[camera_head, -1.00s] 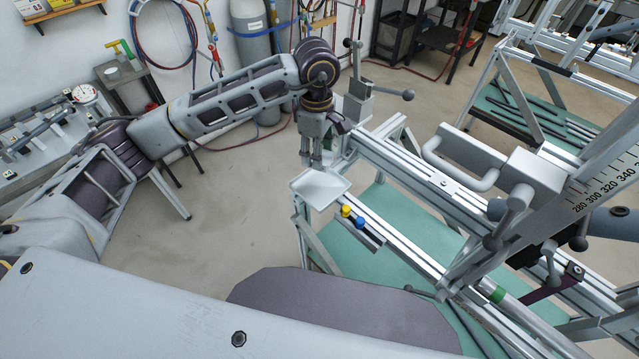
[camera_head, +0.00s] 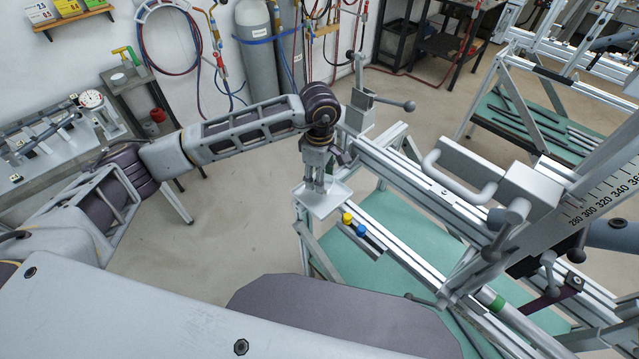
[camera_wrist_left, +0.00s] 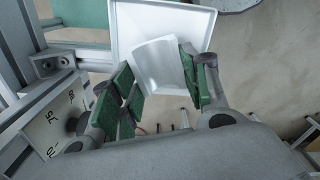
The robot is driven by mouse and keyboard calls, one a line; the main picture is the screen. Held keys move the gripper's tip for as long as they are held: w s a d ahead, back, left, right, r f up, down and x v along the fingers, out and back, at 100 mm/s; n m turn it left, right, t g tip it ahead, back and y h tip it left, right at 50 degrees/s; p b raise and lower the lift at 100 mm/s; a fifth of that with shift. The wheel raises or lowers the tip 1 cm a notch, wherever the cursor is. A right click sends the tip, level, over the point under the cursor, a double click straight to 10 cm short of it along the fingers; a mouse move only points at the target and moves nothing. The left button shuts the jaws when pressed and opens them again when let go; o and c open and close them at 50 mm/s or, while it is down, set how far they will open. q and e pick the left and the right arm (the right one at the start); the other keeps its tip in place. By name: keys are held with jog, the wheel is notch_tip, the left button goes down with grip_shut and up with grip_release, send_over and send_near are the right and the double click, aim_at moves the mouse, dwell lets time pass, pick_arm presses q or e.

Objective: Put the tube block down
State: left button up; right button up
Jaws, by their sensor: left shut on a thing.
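My left gripper (camera_head: 318,185) points down over the white tray (camera_head: 324,204) at the near left corner of the frame jig. In the left wrist view the tube block (camera_wrist_left: 158,66) is a pale, whitish block between the green finger pads of my left gripper (camera_wrist_left: 160,88). The gripper is shut on it. The white tray (camera_wrist_left: 125,22) lies just beyond the block, with its raised rim showing. I cannot tell whether the block touches the tray floor. In the head view the block is hidden by the fingers. My right gripper is not in view.
The jig's aluminium rails (camera_head: 425,180) run right of the tray. A yellow knob (camera_head: 347,218) and a blue knob (camera_head: 361,230) sit close beside it. A vertical clamp post (camera_head: 362,100) with a lever stands behind. The floor left of the jig is clear.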

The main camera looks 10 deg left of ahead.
pick_arm(q)
jog(key=shift+f+p, duration=0.35)
jog(key=shift+f, duration=1.4)
jog(key=shift+f, duration=0.15)
jog(key=o, duration=1.1)
jog(key=shift+r, duration=0.2)
jog(key=shift+r+b, duration=0.85)
jog(key=shift+r, duration=5.1)
